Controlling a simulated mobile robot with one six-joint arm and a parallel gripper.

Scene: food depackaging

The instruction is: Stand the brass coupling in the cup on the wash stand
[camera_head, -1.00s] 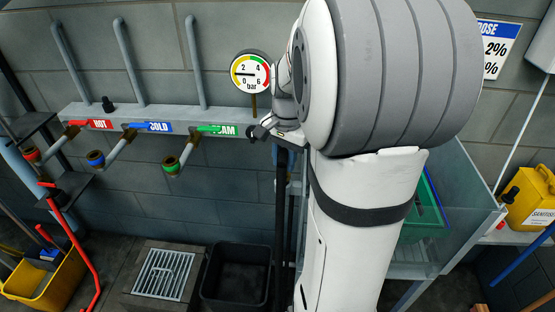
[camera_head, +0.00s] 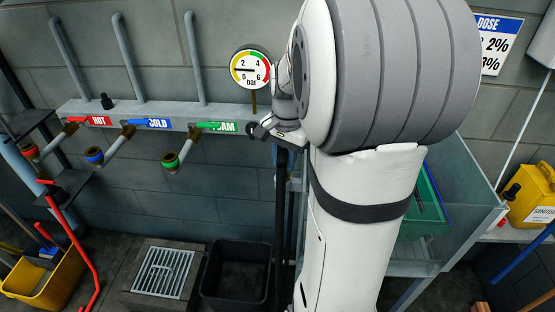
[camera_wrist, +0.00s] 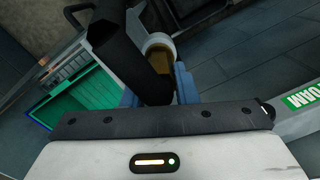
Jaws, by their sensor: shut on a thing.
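My gripper (camera_wrist: 158,92) has its two blue-grey fingers closed around a brass-coloured part (camera_wrist: 160,63), which I take to be the brass coupling. A pale ring shows at the far end of this part. A thick black cylinder (camera_wrist: 122,55) crosses close beside it and hides part of the grip; I cannot tell whether they are joined. In the head view my gripper (camera_head: 262,130) is small, beside the right end of the wall pipe rail, and my arm hides much of it. I cannot make out the cup or the wash stand for certain.
The rail (camera_head: 235,116) carries hot, cold and foam taps, with a pressure gauge (camera_head: 250,69) above. A black bin (camera_head: 236,272) and floor grate (camera_head: 163,272) are below. A green crate (camera_head: 425,205) is right of my arm.

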